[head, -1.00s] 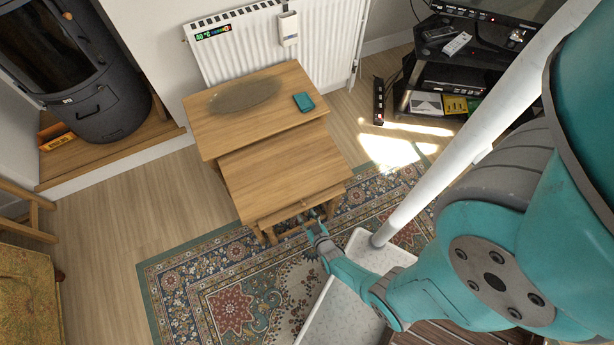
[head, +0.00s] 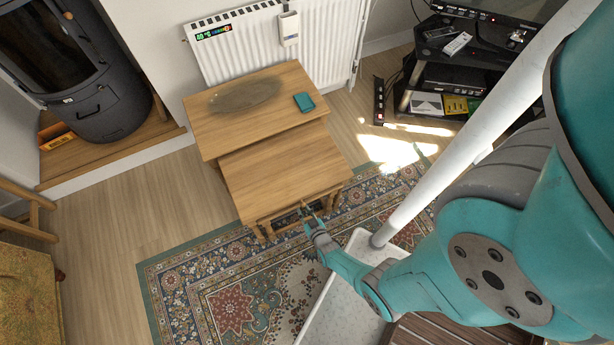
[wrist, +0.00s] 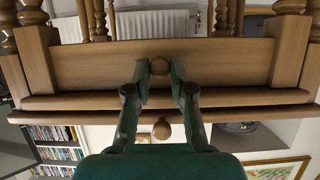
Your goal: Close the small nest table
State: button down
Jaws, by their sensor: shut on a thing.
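The small nest table (wrist: 90,68) is the lowest of the nested wooden tables. In the wrist view, which is upside down, its front panel runs across the picture with turned legs at both sides. In the head view my gripper (head: 309,214) is at the front of the stack. The middle table (head: 280,172) sticks out from under the large table (head: 245,105) and hides most of the small one.
A teal object (head: 304,101) and a dark oval patch (head: 245,94) are on the large table. A radiator (head: 250,48) stands behind. A patterned rug (head: 230,290) lies in front; a stove (head: 95,100) is at left and a TV stand (head: 440,85) at right.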

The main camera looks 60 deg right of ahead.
jog(key=shift+w+d, duration=0.5)
jog(key=shift+w, duration=0.25)
jog(key=c, duration=1)
grip_release()
jog(key=shift+v, duration=6.05)
jog(key=shift+r, duration=0.1)
